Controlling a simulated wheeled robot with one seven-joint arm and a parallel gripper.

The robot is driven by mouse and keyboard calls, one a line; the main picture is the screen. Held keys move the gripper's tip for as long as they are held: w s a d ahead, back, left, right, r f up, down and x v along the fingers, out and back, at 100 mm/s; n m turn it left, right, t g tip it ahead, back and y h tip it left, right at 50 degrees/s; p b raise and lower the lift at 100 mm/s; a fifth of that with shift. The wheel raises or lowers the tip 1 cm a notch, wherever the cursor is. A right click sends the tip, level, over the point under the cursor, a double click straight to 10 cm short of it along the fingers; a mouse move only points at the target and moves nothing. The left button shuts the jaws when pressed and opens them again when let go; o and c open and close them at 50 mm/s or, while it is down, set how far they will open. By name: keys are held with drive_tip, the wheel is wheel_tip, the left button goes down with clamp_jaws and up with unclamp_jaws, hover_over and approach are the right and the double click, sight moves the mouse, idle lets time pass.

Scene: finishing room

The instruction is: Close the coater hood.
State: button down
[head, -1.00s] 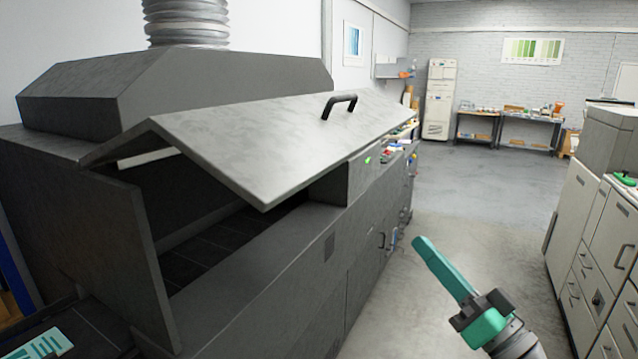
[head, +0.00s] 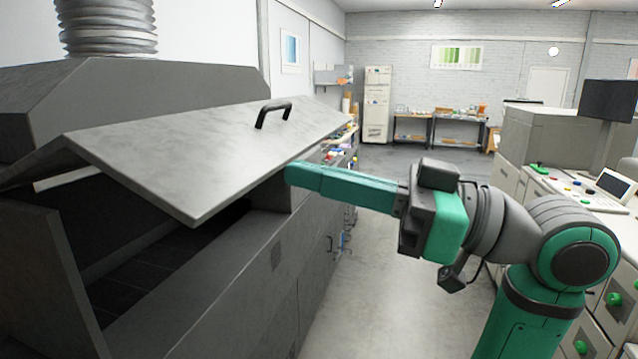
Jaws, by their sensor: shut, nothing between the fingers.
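The coater hood (head: 190,150) is a grey metal lid on the dark grey coater (head: 215,280) at the left. It stands raised and tilted, with a dark opening under it. A black handle (head: 272,112) is on its upper face. My gripper (head: 290,174) has green fingers, shut and empty, pointing left. Its tip is by the hood's front right edge, below the handle. I cannot tell whether it touches the hood.
A ribbed duct (head: 108,25) rises behind the hood. Cabinets with a control panel (head: 575,185) and a screen stand at the right. Shelving benches (head: 440,130) and a pale cabinet (head: 377,105) are at the back wall. The aisle floor (head: 400,290) is clear.

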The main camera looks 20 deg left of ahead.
sight(252, 185)
drive_tip(key=a+f, duration=0.2)
drive_tip(key=a, duration=0.6)
drive_tip(key=shift+w+a+f, duration=0.15)
drive_tip(key=shift+w+f, duration=0.1)
drive_tip(key=shift+f, duration=0.05)
drive_tip(key=shift+f, duration=0.1)
